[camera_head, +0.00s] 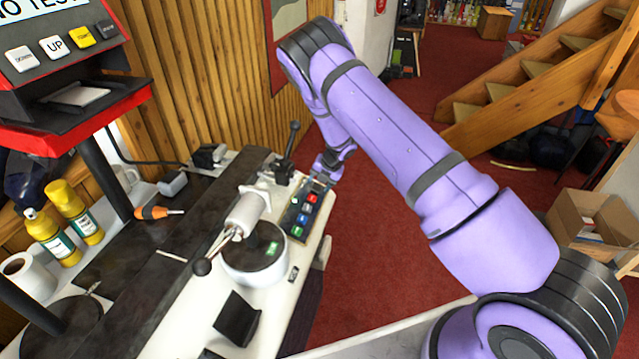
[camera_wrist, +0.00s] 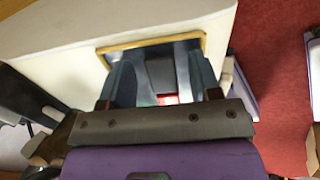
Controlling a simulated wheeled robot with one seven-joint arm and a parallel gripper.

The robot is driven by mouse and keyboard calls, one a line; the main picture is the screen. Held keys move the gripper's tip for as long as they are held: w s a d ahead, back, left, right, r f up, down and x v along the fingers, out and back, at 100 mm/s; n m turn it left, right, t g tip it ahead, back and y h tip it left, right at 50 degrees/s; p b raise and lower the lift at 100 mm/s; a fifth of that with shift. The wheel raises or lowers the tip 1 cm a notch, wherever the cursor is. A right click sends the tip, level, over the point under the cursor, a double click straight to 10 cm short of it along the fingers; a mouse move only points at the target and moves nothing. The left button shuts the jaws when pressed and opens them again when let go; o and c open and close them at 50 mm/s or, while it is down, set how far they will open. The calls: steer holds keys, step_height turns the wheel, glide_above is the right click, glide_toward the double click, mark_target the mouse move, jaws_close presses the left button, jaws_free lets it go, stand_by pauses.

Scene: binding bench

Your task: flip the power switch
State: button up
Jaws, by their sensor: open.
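A small panel (camera_head: 303,213) with a row of coloured buttons, red, blue and green, sits at the right edge of the white bench machine. My gripper (camera_head: 318,183) is over the far end of this panel. In the wrist view my gripper (camera_wrist: 162,78) is open, with its two dark fingers spread over a yellow-framed grey panel (camera_wrist: 188,44). A dark block (camera_wrist: 160,71), possibly the power switch, shows between the fingers. A small red part (camera_wrist: 167,99) shows below it. I cannot tell whether the fingers touch anything; the gripper body hides the panel's near part.
A black-knobbed lever (camera_head: 289,148) stands just left of my gripper. A white roller (camera_head: 247,212) and a round drum (camera_head: 253,262) are nearer on the bench. Red floor is clear right of the bench.

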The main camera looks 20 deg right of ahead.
steer(key=shift+f, duration=0.1)
steer(key=c, duration=0.9)
steer(key=shift+a, duration=0.1)
steer(key=shift+s+a+r+t+h, duration=0.15)
steer(key=shift+t+h, duration=0.35)
steer(key=shift+t, duration=0.6)
steer(key=shift+s+a+m+t+h, duration=0.15)
steer(key=shift+m+t+h, duration=0.15)
steer(key=shift+t+h, duration=0.2)
